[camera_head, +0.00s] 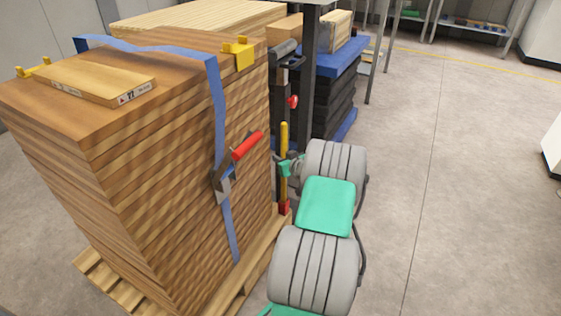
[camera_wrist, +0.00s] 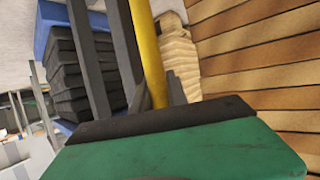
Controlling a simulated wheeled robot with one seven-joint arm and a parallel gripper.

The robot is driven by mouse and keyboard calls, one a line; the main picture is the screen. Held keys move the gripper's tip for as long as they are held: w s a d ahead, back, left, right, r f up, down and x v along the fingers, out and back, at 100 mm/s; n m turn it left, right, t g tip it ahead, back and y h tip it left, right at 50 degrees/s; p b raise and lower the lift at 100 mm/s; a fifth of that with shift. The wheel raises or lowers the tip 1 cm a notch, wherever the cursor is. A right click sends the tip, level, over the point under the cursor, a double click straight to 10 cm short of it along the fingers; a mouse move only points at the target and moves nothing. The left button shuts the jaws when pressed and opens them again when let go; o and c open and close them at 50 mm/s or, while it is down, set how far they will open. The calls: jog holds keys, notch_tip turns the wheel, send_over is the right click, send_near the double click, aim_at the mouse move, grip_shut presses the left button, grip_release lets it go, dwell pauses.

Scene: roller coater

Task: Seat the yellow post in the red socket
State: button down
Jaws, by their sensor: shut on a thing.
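The yellow post (camera_head: 284,140) stands upright beside the right side of the strapped board stack, with my gripper (camera_head: 285,170) shut around its middle. The red socket (camera_head: 284,208) is low beside the stack, directly under the post in the head view. The post's lower end meets the socket's top in the picture; I cannot tell whether it is inside or just in front. In the wrist view the yellow post (camera_wrist: 147,50) runs up between the dark fingers of my gripper (camera_wrist: 158,98). Its lower end and the socket are hidden there.
The board stack (camera_head: 170,160) on a wooden pallet (camera_head: 105,284) stands close on the left, with a blue strap (camera_head: 219,110) and a red-handled buckle (camera_head: 246,146). A dark upright (camera_head: 309,75) rises behind the post. Open floor (camera_head: 440,200) lies to the right.

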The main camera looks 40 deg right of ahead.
jog(key=shift+f, duration=0.55)
jog(key=c, duration=1.3)
grip_release()
jog(key=shift+r, duration=0.1)
jog(key=shift+s+a+r+p, duration=0.15)
jog(key=shift+s+r+p, duration=0.45)
jog(key=shift+r, duration=0.4)
jog(key=p+v, duration=0.3)
jog(key=v, duration=0.7)
jog(key=shift+s+a, duration=0.15)
jog(key=shift+s, duration=0.15)
jog(key=shift+f, duration=0.1)
